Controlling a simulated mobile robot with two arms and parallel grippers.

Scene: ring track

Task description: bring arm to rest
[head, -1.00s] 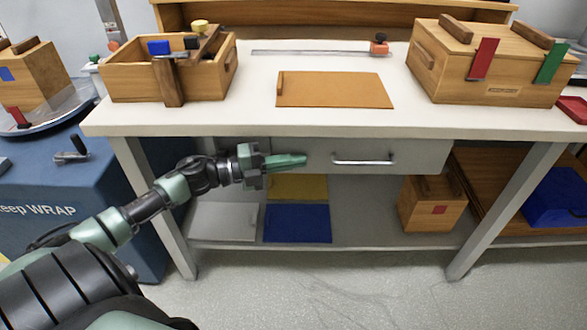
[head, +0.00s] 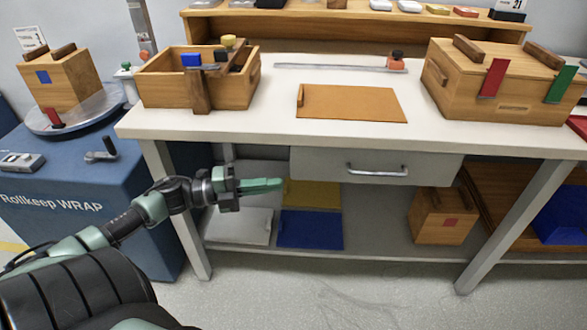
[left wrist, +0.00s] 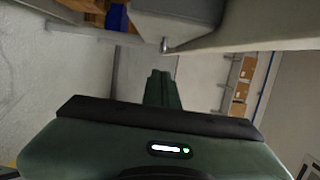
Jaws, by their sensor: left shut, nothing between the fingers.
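My left arm comes in from the lower left in the head view. Its gripper (head: 262,186) is shut and empty, with the green fingers together and pointing right. It is in front of the workbench, below the bench top and left of the drawer (head: 376,167). The gripper also shows in the left wrist view (left wrist: 161,88), with its fingers together and nothing between them. My right gripper is not in view.
The white workbench (head: 240,127) bears an open wooden box (head: 165,90), an orange board (head: 352,103) and a lidded wooden box (head: 500,84). Blue (head: 311,230) and yellow (head: 325,194) panels lie on the lower shelf. A blue wrapping machine (head: 60,180) stands at left.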

